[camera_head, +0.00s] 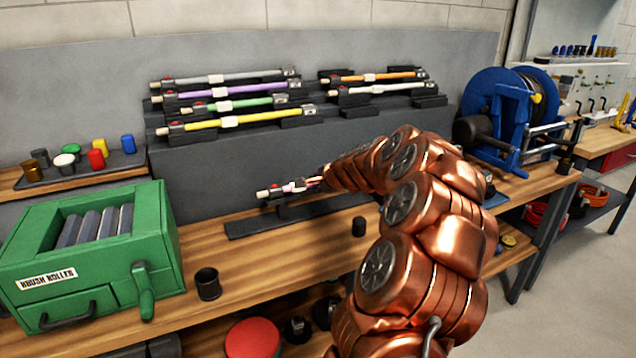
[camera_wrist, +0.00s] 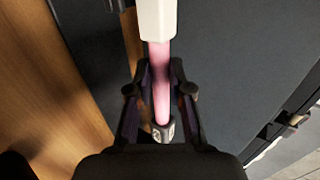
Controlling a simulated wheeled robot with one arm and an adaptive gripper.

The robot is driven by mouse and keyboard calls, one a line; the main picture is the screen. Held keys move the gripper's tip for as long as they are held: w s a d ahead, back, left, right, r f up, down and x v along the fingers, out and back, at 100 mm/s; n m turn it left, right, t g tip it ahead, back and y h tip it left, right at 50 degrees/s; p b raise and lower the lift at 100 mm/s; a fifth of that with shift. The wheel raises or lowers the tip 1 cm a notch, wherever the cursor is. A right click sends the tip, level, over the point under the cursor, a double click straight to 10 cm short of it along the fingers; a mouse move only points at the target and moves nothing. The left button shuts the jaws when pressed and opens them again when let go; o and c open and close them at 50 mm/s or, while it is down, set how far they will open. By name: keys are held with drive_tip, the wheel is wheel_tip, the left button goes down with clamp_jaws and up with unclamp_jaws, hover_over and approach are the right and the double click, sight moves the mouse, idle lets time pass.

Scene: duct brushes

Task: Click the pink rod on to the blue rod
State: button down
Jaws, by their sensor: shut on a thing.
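The pink rod (camera_wrist: 161,80) runs between the fingers of my gripper (camera_wrist: 160,92) in the wrist view, with a white sleeve at its far part and a grey end piece near my palm. My gripper is shut on it. In the head view my gripper (camera_head: 316,183) holds the pink rod (camera_head: 299,186) roughly level above the bench. The rod's black end with a red button points left. I cannot make out a blue rod in either view; my arm hides part of the bench.
A black rail (camera_head: 255,227) lies on the wooden bench below the rod. A rack behind holds several coloured rods, including a yellow rod (camera_head: 255,118). A green brush roller box (camera_head: 95,255) stands left, a blue reel (camera_head: 495,100) right. A small black cup (camera_head: 208,284) stands in front.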

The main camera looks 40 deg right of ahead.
drive_tip(key=shift+s+d, duration=0.25)
drive_tip(key=shift+d, duration=0.45)
drive_tip(key=shift+s+d, duration=0.2)
drive_tip(key=shift+d, duration=0.45)
drive_tip(key=shift+s+d, duration=0.25)
drive_tip(key=shift+d, duration=0.45)
idle(0.6)
drive_tip(key=c, duration=1)
unclamp_jaws()
drive_tip(key=v, duration=1.2)
